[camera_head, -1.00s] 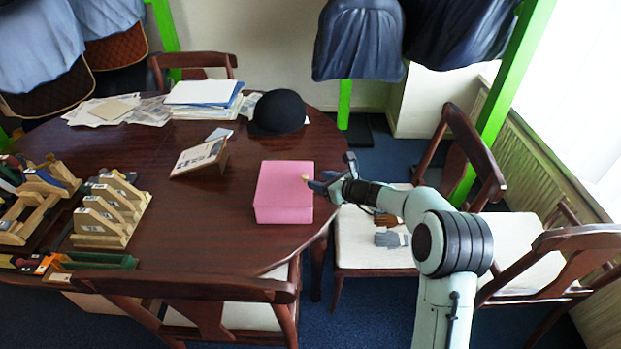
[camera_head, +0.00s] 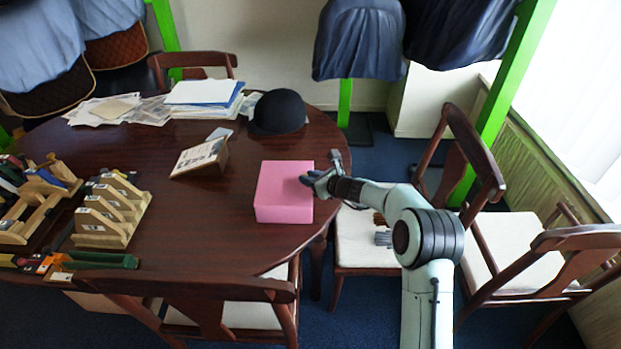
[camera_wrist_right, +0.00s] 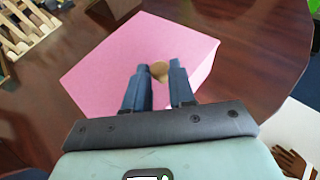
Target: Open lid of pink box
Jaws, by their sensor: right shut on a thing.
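The pink box (camera_head: 284,194) stands near the right edge of the dark wooden table, and its lid looks closed. It also shows in the right wrist view (camera_wrist_right: 112,58), with a small tan round knob (camera_wrist_right: 159,69) on its top. My right gripper (camera_head: 306,179) reaches in from the right over the box top. In the right wrist view my right gripper's fingers (camera_wrist_right: 158,72) are on either side of the knob, shut on it. In the head view the knob is hidden by the gripper. My left gripper is not in view.
A small framed card (camera_head: 200,157) stands left of the box. Wooden racks (camera_head: 110,212) fill the left side. Chairs surround the table.

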